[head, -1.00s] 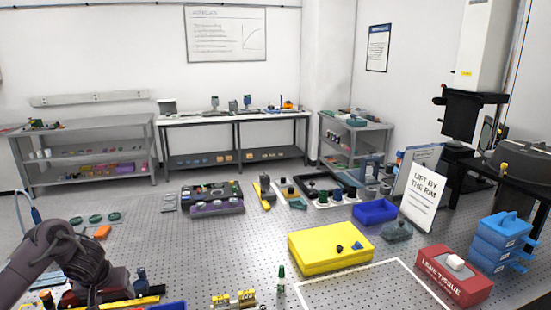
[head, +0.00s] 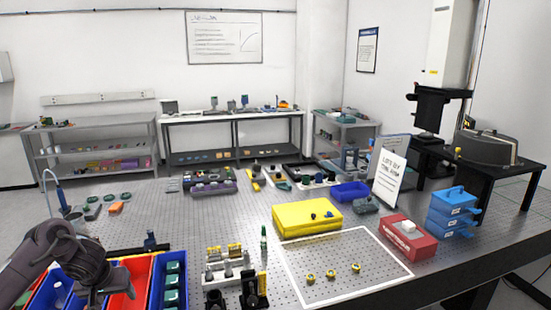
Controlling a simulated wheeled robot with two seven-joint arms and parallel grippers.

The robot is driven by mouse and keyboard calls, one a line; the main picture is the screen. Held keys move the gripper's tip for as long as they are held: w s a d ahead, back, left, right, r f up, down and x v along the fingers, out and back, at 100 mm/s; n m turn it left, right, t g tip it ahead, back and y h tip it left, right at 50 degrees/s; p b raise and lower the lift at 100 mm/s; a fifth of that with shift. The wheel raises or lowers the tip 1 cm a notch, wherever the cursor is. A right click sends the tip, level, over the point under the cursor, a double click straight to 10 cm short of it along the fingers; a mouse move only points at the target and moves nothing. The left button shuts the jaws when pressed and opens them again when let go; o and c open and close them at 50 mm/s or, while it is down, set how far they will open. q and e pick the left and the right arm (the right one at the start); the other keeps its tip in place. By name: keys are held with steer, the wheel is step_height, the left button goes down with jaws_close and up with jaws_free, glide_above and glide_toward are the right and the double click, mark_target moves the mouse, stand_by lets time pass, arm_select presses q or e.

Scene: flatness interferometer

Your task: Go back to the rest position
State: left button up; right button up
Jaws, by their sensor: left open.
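My left gripper (head: 90,294) is at the lower left, pointing down over the bins at the table's front left. It is open, and I see nothing held in it. Its dark wrist hides part of the bins below. My right gripper is not in view.
Blue bins and a red bin (head: 128,287) lie under and beside my left gripper. A white holder (head: 228,268) with optics stands right of them. A yellow case (head: 306,219), a white outlined area (head: 385,262) with three small yellow-ringed parts, and a red tissue box (head: 408,242) lie farther right.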

arm_select(q)
steer(key=s+d+f+m+h+b, duration=0.1)
steer(key=s+d+f+b, duration=0.3)
steer(key=f, duration=1)
steer(key=s+d+f+m+h+b, duration=0.15)
steer(key=d+f, duration=0.35)
steer(key=f, duration=0.8)
steer(key=s+d+f+m+h+b, duration=0.15)
steer(key=s+d+f, duration=0.3)
steer(key=f, duration=0.95)
steer(key=s+d+f+g+b, duration=0.1)
steer(key=s+d+f+b, duration=0.2)
steer(key=s+f, duration=1.4)
steer(key=s+d+f+m+g+y+b, duration=0.1)
steer(key=s+f, duration=0.3)
steer(key=s, duration=0.7)
steer(key=s+d+f+m+g+y+b, duration=0.1)
steer(key=s+f, duration=0.4)
steer(key=s, duration=0.7)
steer(key=shift+y+b, duration=0.3)
steer(key=shift+b, duration=0.1)
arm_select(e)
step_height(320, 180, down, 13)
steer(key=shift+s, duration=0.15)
arm_select(q)
steer(key=shift+w, duration=0.1)
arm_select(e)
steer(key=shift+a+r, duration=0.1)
arm_select(q)
steer(key=shift+c, duration=0.4)
